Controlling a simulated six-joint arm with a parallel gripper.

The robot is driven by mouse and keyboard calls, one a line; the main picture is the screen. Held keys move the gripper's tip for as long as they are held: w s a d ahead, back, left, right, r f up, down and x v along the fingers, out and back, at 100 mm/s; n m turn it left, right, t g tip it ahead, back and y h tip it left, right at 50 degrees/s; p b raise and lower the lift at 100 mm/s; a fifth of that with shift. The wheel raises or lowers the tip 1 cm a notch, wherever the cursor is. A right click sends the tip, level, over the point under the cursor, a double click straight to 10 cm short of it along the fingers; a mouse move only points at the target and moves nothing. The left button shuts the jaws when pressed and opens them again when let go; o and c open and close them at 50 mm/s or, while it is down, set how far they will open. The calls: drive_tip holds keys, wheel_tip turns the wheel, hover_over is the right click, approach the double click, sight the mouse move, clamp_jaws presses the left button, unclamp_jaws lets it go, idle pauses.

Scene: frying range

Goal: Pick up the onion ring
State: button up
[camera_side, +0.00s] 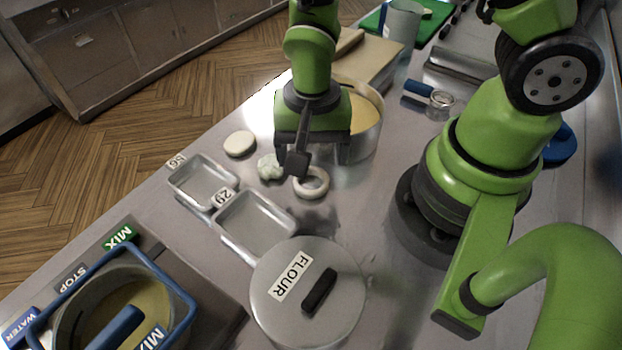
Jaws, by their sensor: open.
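Nothing shows between the fingers.
A pale green lump (270,167) and a flat round patty (239,144) lie left of the ring. Two metal trays (256,252) and a lidded flour pot (262,312) stand in front. A round container (369,125) stands close behind my gripper. Bare counter lies right of the ring.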

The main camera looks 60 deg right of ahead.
sight(311, 178)
drive_tip(key=shift+f, duration=3.35)
drive_tip(key=c, duration=0.5)
